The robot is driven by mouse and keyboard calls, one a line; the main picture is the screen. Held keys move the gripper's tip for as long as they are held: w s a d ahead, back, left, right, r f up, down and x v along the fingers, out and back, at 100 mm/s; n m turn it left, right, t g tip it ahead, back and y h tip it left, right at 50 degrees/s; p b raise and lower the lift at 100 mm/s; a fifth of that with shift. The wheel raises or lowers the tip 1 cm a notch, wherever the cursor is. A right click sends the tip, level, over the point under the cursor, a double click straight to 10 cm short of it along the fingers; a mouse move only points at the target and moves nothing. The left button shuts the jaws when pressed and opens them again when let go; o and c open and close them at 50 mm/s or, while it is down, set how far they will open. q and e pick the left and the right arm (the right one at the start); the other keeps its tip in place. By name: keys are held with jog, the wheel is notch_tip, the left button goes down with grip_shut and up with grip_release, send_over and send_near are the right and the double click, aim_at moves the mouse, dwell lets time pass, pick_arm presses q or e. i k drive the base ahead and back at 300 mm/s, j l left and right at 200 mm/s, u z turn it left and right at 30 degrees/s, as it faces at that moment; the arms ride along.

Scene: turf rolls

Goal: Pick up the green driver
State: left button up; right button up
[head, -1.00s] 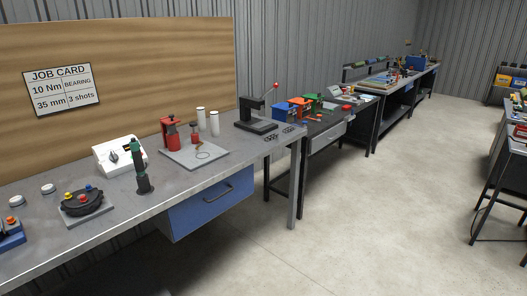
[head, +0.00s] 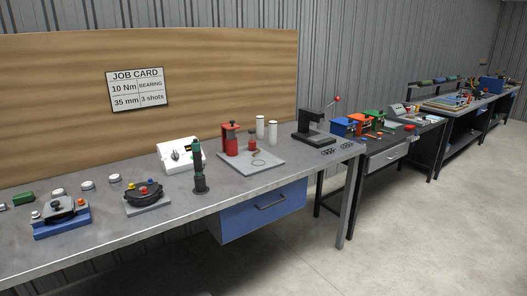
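The green driver (head: 198,167) stands upright near the front edge of the grey workbench (head: 229,194). It has a green upper body and a dark lower part and base. It is just in front of the white box with a dial (head: 176,156). Neither of my grippers shows in the head view.
A black curved fixture with coloured knobs (head: 145,194) and a blue clamp fixture (head: 62,218) sit left of the driver. A red device on a grey plate (head: 231,140) and a black press (head: 314,127) stand to its right. A blue drawer (head: 262,209) hangs below. Open floor lies at right.

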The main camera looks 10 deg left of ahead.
aim_at(195, 145)
jog(key=u, duration=1.3)
jog(key=i+j, duration=0.15)
jog(key=i, duration=0.4)
jog(key=i+j+z, duration=0.15)
jog(key=i, duration=0.4)
